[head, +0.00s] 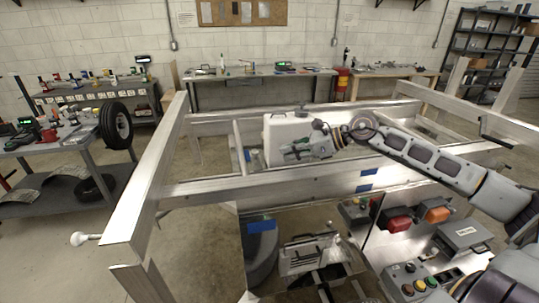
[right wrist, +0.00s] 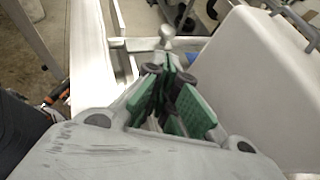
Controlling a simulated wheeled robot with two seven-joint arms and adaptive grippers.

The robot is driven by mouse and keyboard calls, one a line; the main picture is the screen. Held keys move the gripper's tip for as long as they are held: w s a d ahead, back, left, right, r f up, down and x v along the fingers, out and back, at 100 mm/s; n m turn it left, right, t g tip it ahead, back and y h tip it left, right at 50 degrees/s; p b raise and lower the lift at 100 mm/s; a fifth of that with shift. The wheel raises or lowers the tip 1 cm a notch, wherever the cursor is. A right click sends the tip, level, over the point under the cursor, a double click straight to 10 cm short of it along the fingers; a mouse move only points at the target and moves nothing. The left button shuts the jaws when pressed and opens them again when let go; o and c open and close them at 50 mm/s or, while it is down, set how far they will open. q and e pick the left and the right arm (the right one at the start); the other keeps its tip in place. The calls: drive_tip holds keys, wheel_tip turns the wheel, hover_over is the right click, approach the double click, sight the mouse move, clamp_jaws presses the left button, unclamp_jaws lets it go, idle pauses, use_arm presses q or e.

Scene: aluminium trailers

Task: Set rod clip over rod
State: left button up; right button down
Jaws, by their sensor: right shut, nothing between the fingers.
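My right gripper (head: 287,150) reaches in from the right over the trailer frame, in front of a white case. In the right wrist view my right gripper (right wrist: 168,72) is shut and empty, its green-padded fingers close together. A pale rod-like part with a rounded end (right wrist: 166,32) shows just beyond the fingertips; I cannot tell if they touch. A thin slanted metal bar (head: 240,147) stands left of the gripper within the frame. I cannot make out the rod clip for certain, nor which part is the rod. My left gripper is not in view.
The aluminium trailer frame (head: 141,205) surrounds the work area, with a rail crossing below my right arm. The white case (head: 285,128) is close beside the gripper and fills the right of the wrist view (right wrist: 265,85). Workbenches (head: 262,72) stand along the back wall.

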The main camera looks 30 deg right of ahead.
sight(257, 158)
drive_tip(key=shift+w+a+f, duration=0.2)
drive_tip(key=shift+w+a+f, duration=0.15)
drive_tip(key=shift+w+a, duration=0.1)
drive_tip(key=shift+w+a+f+p, duration=0.3)
drive_tip(key=shift+w+a+p, duration=0.1)
drive_tip(key=shift+a+p, duration=0.1)
idle(0.4)
drive_tip(key=shift+w+a, duration=0.3)
drive_tip(key=shift+r+p+x, duration=0.15)
drive_tip(key=shift+p+x, duration=0.35)
drive_tip(key=shift+x, duration=0.25)
drive_tip(key=shift+r+p+x, duration=0.15)
drive_tip(key=shift+p+x, duration=0.35)
drive_tip(key=shift+x, duration=0.3)
drive_tip(key=shift+a, duration=0.15)
